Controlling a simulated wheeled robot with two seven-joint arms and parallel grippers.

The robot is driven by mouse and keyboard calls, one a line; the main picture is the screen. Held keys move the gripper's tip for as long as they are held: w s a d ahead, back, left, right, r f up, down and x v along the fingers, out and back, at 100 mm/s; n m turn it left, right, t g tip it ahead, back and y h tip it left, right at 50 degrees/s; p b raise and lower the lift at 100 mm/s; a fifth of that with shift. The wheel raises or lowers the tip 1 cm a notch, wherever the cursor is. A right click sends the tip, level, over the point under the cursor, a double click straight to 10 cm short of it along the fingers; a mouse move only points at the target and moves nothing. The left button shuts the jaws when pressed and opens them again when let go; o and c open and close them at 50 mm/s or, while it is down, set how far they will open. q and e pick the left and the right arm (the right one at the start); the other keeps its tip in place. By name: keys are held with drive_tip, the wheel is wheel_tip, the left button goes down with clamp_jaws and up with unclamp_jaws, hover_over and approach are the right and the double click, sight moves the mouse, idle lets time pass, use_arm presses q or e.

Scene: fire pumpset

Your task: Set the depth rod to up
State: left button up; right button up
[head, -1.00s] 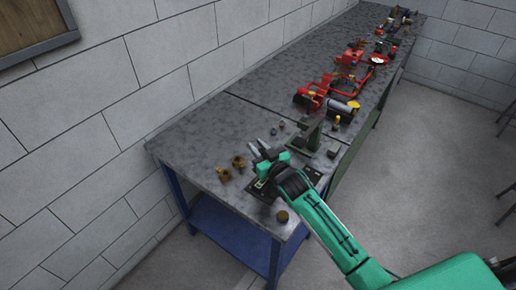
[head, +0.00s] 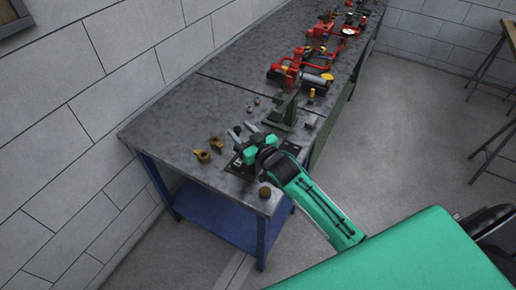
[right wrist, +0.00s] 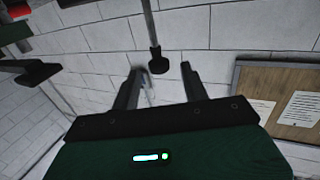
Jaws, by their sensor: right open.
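My right gripper (head: 245,130) is over the near end of the bench, beside a green stand (head: 286,112). In the right wrist view its two fingers (right wrist: 161,76) are apart. A thin grey rod with a black end (right wrist: 155,58) comes down from the top of that view, and its end shows between the fingertips. It may be the depth rod, but I cannot tell for sure, nor whether it touches a finger. A pale thin shape shows by the left finger, too blurred to name. My left gripper is out of view.
The grey bench top (head: 180,125) has brass fittings (head: 209,148) left of the gripper and a round brown piece (head: 265,191) at the near edge. Red pump parts (head: 300,70) stand farther back. A block wall runs along the left. Bare floor lies right of the bench.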

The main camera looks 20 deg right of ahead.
drive_tip(key=b+v, duration=0.2)
drive_tip(key=v, duration=0.7)
drive_tip(key=shift+s, duration=0.2)
drive_tip(key=shift+d, duration=0.1)
drive_tip(key=s+f+g+h, duration=0.1)
drive_tip(key=s+f+g, duration=0.35)
drive_tip(key=s, duration=0.45)
drive_tip(key=s+f+m+g+h, duration=0.15)
drive_tip(key=s+f+g, duration=0.3)
drive_tip(key=s, duration=0.45)
drive_tip(key=s+f+n+g+h, duration=0.15)
drive_tip(key=s+f+g, duration=0.3)
drive_tip(key=s, duration=0.45)
wheel_tip(320, 180, down, 29)
drive_tip(key=g, duration=0.2)
drive_tip(key=s+d+f, duration=0.2)
drive_tip(key=s+f, duration=0.8)
drive_tip(key=s+d+f, duration=0.2)
drive_tip(key=s+f, duration=0.8)
drive_tip(key=f, duration=0.1)
drive_tip(key=shift+m+g+h, duration=0.3)
drive_tip(key=shift+g, duration=0.15)
